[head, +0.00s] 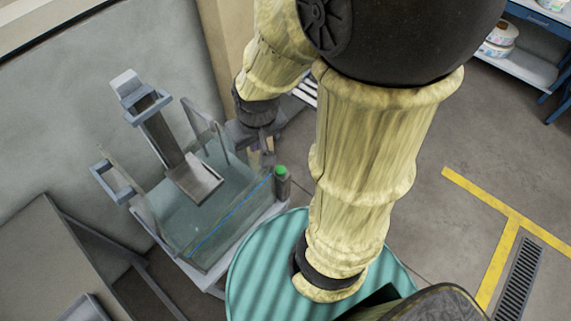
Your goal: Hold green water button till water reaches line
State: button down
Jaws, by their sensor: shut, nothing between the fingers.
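The green button (281,170) caps a short dark post at the right corner of a clear glass tank (150,215). My gripper (268,160) is shut and empty, just left of and behind the button in the head view. I cannot tell whether it touches the post; the button's top looks uncovered. A thin blue line (214,231) runs along the tank's front wall. The tank looks to hold pale greenish water (190,222), but its level against the line is hard to read.
A grey chute (165,145) slopes down into the tank, with handle-like frames on the rim. A teal ribbed round surface (260,270) lies in front. A grey table (40,260) stands left, and a shelf with reels (500,38) at upper right.

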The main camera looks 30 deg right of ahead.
jog(key=m+g+b, duration=0.2)
jog(key=m+b, duration=1.2)
jog(key=b, duration=0.1)
send_over(280, 170)
notch_tip(280, 170, down, 25)
jog(key=shift+r, duration=0.15)
jog(key=shift+g, duration=0.3)
notch_tip(280, 170, down, 14)
